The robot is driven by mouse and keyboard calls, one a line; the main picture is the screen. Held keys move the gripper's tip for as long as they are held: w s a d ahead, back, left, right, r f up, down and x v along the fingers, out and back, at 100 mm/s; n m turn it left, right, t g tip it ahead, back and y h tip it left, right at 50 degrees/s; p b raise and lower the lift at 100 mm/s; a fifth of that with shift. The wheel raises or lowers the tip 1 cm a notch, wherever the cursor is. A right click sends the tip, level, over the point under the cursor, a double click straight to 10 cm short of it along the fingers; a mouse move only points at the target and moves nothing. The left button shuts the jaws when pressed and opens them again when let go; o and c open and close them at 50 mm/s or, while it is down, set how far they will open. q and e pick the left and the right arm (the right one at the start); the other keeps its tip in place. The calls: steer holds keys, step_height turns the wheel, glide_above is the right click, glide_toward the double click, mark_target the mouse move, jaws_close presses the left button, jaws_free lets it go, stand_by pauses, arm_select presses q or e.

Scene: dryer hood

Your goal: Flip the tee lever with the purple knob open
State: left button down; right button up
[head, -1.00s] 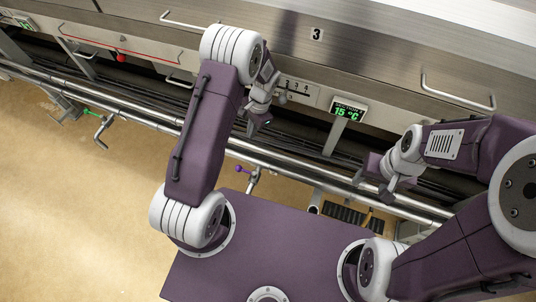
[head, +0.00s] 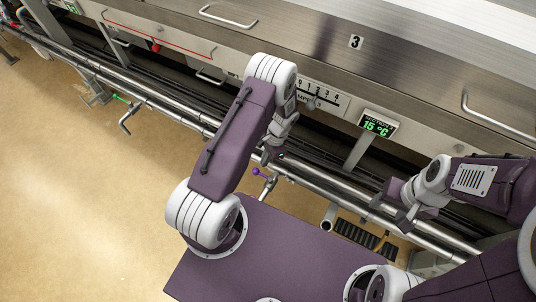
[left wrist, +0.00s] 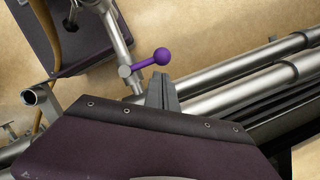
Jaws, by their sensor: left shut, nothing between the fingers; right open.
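The tee lever's purple knob (head: 256,171) shows in the head view just below the steel pipes, near my base's front edge. In the left wrist view the purple knob (left wrist: 162,56) sits on a short rod from the metal tee fitting (left wrist: 125,72). My left gripper (head: 270,156) is above and beside the knob in the head view. In the left wrist view its closed fingertips (left wrist: 162,80) point at the knob, with nothing between them; I cannot tell whether they touch it. My right gripper (head: 392,205) is open and empty over the pipes at the right.
Long steel pipes (head: 315,178) run along the machine's front. A green-handled lever (head: 121,98) is at the left. A display (head: 378,124) reads 15 °C. A black grating (head: 357,233) lies on the floor. Open tan floor (head: 90,220) is at the left.

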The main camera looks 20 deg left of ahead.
arm_select(q)
steer(key=shift+x, duration=1.1)
